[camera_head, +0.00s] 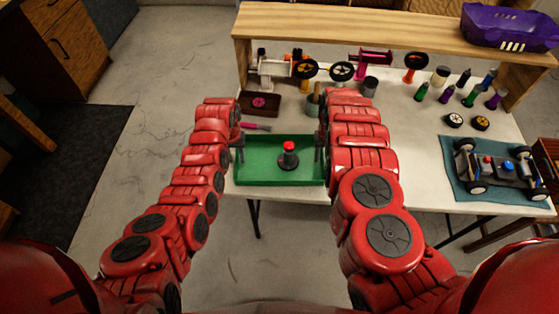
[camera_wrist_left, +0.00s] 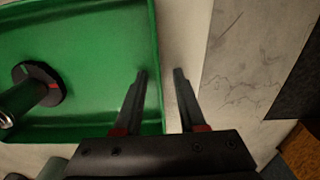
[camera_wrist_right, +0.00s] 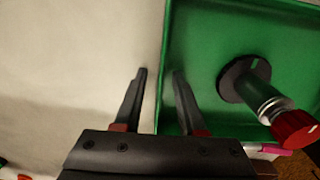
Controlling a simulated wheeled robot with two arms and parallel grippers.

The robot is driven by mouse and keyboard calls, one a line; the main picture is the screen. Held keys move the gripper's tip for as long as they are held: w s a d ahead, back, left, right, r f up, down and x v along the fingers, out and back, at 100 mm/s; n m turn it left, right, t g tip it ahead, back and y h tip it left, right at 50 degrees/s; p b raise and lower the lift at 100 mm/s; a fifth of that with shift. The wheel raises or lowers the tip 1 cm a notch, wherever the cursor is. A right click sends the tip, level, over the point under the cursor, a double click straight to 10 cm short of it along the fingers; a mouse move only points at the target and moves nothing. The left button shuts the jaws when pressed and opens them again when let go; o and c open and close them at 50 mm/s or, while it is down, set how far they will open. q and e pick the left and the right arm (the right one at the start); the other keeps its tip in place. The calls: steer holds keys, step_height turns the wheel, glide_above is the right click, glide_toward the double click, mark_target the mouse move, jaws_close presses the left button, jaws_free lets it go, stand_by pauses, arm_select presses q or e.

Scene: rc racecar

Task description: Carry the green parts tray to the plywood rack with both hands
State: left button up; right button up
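The green parts tray (camera_head: 262,176) lies on the white table at its front left, with a red-topped post on a black round base (camera_head: 288,158) standing in it. My left gripper (camera_head: 238,147) is at the tray's left wall; in the left wrist view its open fingers (camera_wrist_left: 162,75) are either side of that wall (camera_wrist_left: 155,45), with a gap. My right gripper (camera_head: 321,147) is at the right wall; in the right wrist view its open fingers (camera_wrist_right: 160,73) straddle that wall (camera_wrist_right: 164,60). The plywood rack (camera_head: 370,32) spans the back of the table.
A purple car shell (camera_head: 508,27) sits on the rack's top right. Wheels, bottles and a pink part (camera_head: 370,57) stand under the rack. A car chassis (camera_head: 494,166) rests on a teal mat (camera_head: 459,187) at right. A dark red box (camera_head: 259,103) and a magenta tool (camera_head: 256,126) lie behind the tray.

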arm_select(q)
jaws_close()
arm_select(e)
jaws_close()
stand_by(1.1)
